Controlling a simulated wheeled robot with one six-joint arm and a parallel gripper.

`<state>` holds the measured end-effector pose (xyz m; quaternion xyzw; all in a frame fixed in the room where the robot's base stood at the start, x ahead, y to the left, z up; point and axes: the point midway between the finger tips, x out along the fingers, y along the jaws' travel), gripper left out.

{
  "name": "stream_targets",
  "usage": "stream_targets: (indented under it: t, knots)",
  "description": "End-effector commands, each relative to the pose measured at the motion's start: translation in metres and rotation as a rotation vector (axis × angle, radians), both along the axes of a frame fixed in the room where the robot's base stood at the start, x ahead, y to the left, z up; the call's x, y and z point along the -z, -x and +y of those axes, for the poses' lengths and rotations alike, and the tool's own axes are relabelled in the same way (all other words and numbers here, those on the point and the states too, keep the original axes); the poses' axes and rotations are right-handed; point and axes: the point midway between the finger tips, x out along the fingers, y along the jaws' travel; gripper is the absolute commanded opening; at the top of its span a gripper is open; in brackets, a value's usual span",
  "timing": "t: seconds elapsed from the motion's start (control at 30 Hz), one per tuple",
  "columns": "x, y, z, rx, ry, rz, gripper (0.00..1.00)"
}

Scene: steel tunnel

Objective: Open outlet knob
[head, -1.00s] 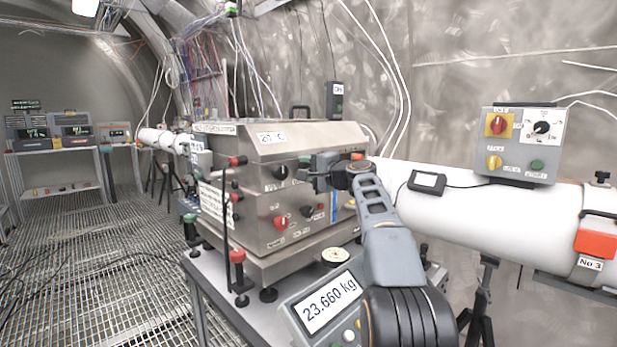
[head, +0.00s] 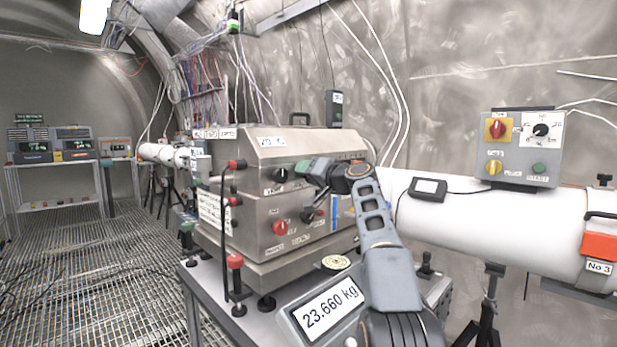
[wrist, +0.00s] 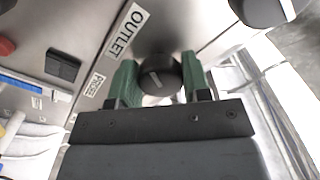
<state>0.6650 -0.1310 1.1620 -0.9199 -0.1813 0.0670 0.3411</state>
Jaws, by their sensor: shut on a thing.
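The outlet knob (wrist: 158,76) is round and black with a pale pointer line. It sits on the steel panel beside a white OUTLET label (wrist: 125,32) in the wrist view. My gripper (wrist: 153,82) has one green finger on each side of this knob and is shut on it. In the head view my gripper (head: 308,170) is at the upper front of the steel box (head: 262,205), and I cannot make out the gripped knob clearly there. Another black knob (head: 281,174) shows just left of my gripper.
A scale display (head: 328,306) reading 23.660 kg stands in front. A white pipe (head: 475,225) with a control box (head: 521,148) runs to the right. Grated floor (head: 95,265) is open at left.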

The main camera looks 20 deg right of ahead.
Motion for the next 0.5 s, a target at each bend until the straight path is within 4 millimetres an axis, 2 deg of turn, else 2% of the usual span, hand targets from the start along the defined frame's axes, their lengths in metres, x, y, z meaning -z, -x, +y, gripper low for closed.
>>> stream_targets:
  t: [0.5]
  knots:
    - [0.0007, -0.0002, -0.0004, 0.0, 0.06, -0.023, 0.2]
